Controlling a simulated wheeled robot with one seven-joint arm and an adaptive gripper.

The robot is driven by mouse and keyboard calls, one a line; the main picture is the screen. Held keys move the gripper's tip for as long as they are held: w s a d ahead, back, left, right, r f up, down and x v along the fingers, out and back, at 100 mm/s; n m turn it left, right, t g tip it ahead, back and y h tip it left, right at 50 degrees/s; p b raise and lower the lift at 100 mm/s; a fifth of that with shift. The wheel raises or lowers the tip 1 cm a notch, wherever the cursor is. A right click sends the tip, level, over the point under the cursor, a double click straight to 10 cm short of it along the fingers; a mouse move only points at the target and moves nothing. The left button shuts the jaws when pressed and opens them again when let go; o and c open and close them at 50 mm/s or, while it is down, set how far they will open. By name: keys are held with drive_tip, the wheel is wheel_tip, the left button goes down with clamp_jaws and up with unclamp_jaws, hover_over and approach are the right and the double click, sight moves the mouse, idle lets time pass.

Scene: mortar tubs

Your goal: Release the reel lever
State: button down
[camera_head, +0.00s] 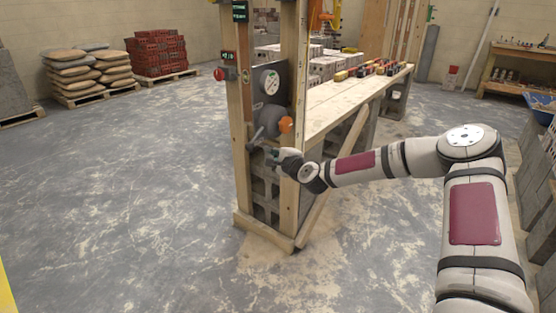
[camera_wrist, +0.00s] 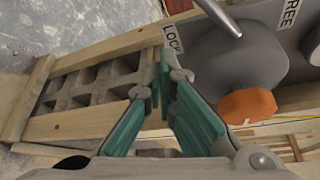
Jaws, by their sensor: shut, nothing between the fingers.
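The reel (camera_head: 272,118) is a grey drum on a dark plate on the wooden post, with an orange knob (camera_head: 286,124) at its right. The reel lever (camera_head: 257,135), a grey rod, slants down and left from the reel. In the wrist view the lever (camera_wrist: 220,17) crosses the top, between the LOCK label (camera_wrist: 173,40) and the FREE label (camera_wrist: 290,14). My gripper (camera_head: 274,152) is just below the reel. In the wrist view my gripper (camera_wrist: 163,62) has its green-padded fingers shut and empty, their tips close to the LOCK label and apart from the lever.
A wooden bench (camera_head: 335,97) with small coloured items extends to the right. A red emergency-style button (camera_head: 219,74) sits on the post's left. The floor at left is clear.

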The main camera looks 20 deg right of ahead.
sight(256, 138)
drive_tip(key=shift+s+a+r+b, duration=0.1)
drive_tip(key=shift+s+a+r, duration=0.15)
drive_tip(key=shift+a, duration=0.3)
drive_tip(key=shift+s+a+r+b, duration=0.1)
drive_tip(key=shift+s+a+r, duration=0.1)
drive_tip(key=shift+a, duration=0.4)
drive_tip(key=shift+s+a+r+b, duration=0.1)
drive_tip(key=shift+s+a+r, duration=0.15)
drive_tip(key=shift+a, duration=0.3)
drive_tip(key=shift+r, duration=0.1)
drive_tip(key=shift+s+a+r+m+p, duration=0.15)
drive_tip(key=shift+m+p, duration=0.15)
drive_tip(key=shift+p, duration=0.2)
